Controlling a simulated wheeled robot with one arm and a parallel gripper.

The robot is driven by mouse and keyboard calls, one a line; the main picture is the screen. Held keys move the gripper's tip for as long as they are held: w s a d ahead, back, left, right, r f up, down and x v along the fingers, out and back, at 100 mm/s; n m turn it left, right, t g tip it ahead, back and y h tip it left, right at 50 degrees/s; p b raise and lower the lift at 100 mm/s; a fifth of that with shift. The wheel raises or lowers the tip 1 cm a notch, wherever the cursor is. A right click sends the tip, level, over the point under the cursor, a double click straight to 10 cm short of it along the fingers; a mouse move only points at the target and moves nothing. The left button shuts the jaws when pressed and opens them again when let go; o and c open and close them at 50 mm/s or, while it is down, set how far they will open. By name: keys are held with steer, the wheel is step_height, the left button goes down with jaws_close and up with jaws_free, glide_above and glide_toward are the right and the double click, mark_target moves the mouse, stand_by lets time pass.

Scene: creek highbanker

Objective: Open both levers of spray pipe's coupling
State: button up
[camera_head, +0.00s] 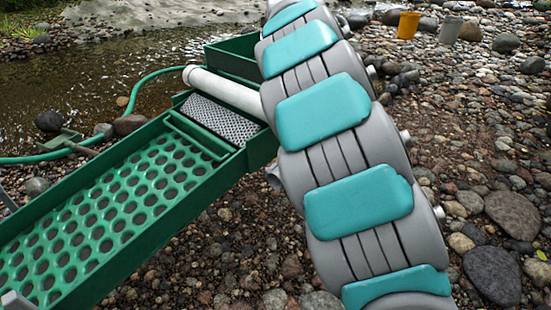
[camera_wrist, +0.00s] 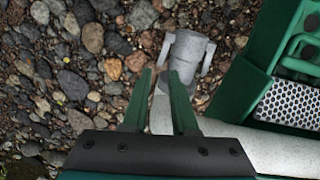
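The white spray pipe (camera_head: 225,90) lies across the green highbanker in the head view; my arm hides its right end. In the wrist view the pipe (camera_wrist: 275,152) runs in from the right, partly behind my gripper. The grey coupling (camera_wrist: 190,55) shows beyond my fingertips. One lever (camera_wrist: 165,50) is on its left side and another (camera_wrist: 209,57) on its right; I cannot tell how far either is swung out. My gripper (camera_wrist: 161,71) is open, its two green fingers apart with nothing visibly held. Its right fingertip is near the coupling's lower left; contact is unclear.
The highbanker's perforated green tray (camera_head: 105,205) and metal mesh (camera_head: 218,120) are left of my arm. A green hose (camera_head: 140,82) loops beside the creek (camera_head: 90,65). Orange (camera_head: 408,25) and grey (camera_head: 450,29) buckets stand far right on stony ground.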

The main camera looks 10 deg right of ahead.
glide_above(277, 163)
steer(key=shift+d+f+t+y, duration=0.1)
steer(key=shift+f+t+y, duration=0.25)
steer(key=shift+f, duration=0.7)
steer(key=shift+f+p, duration=0.55)
steer(key=shift+f, duration=3.15)
jaws_close()
